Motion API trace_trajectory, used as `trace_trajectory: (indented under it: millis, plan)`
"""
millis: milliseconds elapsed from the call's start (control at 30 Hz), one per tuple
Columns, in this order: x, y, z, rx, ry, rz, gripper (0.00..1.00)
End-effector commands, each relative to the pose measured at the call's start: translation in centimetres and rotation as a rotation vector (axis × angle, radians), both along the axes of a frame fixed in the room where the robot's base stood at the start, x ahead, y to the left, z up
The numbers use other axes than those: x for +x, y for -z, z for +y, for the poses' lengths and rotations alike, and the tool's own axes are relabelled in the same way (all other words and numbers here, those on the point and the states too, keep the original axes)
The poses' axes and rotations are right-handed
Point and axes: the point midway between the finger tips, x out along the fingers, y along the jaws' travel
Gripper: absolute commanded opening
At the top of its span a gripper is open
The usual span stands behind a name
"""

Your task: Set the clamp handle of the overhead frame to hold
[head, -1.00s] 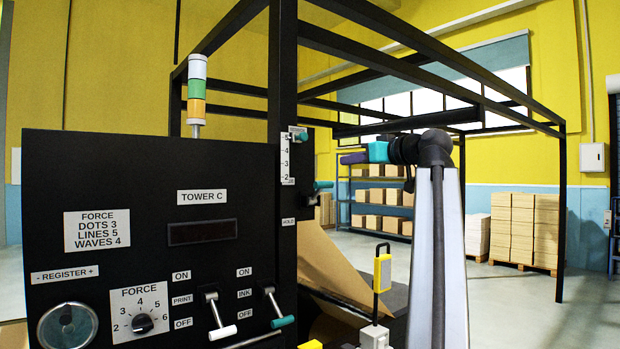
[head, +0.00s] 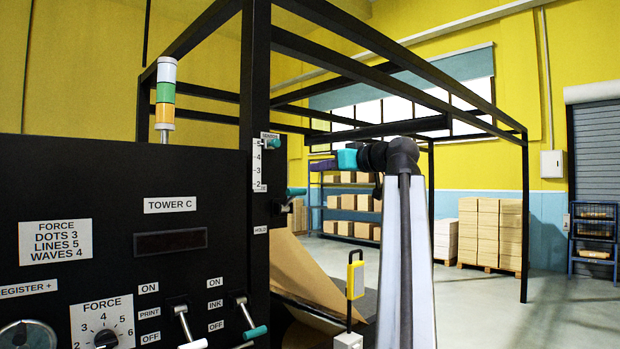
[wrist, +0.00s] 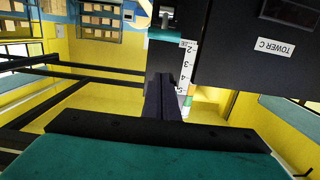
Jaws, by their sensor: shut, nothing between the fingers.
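The clamp handle (head: 296,192) is a short teal lever on the black upright of the overhead frame (head: 255,90), just above the HOLD label (head: 261,230). In the head view it sticks out to the right, nearly level. My gripper (head: 323,165), with purple fingers and a teal body, is shut and empty. In the picture it is above and right of the handle, apart from it. In the wrist view the purple fingers (wrist: 161,85) lie together, pointing toward the dark upright. A teal piece (wrist: 165,35) beyond them looks like the handle; contact cannot be told.
A numbered scale (head: 257,165) with a teal knob (head: 272,143) is just above the handle. The TOWER C panel (head: 100,180) fills the left. Brown paper (head: 300,270) slopes below. A yellow-gripped lever (head: 355,280) stands near my arm. Open floor is at the right.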

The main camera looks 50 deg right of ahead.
Motion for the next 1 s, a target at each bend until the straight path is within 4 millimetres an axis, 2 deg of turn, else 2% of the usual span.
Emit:
trace_trajectory:
  millis: [267, 800, 1000]
  plan:
    - [2.3, -0.1, -0.1, 0.000, -0.002, 0.000, 0.00]
    - [10.0, 0.5, -0.6, 0.000, -0.003, 0.001, 0.00]
    - [9.2, 2.1, -0.5, 0.000, -0.001, 0.001, 0.00]
